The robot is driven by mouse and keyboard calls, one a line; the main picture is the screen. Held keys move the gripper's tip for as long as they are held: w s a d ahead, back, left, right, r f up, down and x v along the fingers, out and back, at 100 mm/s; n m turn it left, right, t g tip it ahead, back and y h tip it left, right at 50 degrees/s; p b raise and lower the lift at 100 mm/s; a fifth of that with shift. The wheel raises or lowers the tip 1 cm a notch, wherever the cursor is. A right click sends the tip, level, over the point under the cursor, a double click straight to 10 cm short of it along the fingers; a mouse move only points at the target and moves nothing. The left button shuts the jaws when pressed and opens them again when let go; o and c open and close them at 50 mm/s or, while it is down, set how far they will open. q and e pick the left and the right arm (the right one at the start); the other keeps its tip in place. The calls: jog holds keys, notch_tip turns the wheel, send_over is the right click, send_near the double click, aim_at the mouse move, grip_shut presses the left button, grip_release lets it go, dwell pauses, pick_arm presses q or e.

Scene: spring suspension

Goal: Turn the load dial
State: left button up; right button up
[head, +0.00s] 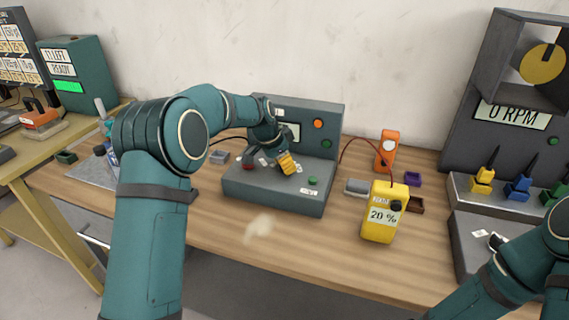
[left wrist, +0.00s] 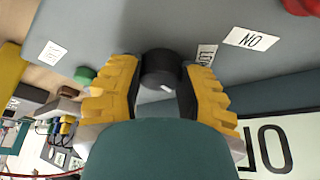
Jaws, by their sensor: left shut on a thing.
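The load dial (left wrist: 161,68) is a small black round knob with a white mark, on the sloped grey panel of the console (head: 262,192). My left gripper (head: 287,163) is over the console's panel in the head view. In the left wrist view its yellow fingers (left wrist: 160,88) are shut on the dial, one on each side. A partly covered label (left wrist: 206,54) is beside the dial. In the head view the dial is hidden by the gripper. My right arm shows at the lower right, but its gripper is not in view.
The console also has a green button (head: 313,181) and a red one (head: 248,166). A yellow device reading 20 % (head: 381,213) and an orange device (head: 387,150) stand to its right. Grey equipment reading 0 RPM (head: 512,112) is at far right.

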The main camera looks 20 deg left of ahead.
pick_arm(q)
jog(key=n+y+p, duration=0.1)
jog(key=n, duration=0.2)
jog(key=shift+d+t, duration=0.15)
jog(key=shift+t, duration=0.15)
jog(key=n+y+p, duration=0.1)
jog(key=n+p, duration=0.1)
jog(key=shift+n, duration=0.4)
jog(key=n+y+p, duration=0.1)
jog(key=n, duration=0.1)
jog(key=n+y+p, duration=0.1)
jog(key=n, duration=0.1)
jog(key=shift+n+t+p, duration=0.3)
jog(key=shift+n, duration=0.6)
jog(key=shift+f+p, duration=0.1)
jog(key=shift+p, duration=0.25)
jog(key=o, duration=1.2)
jog(key=shift+y, duration=0.3)
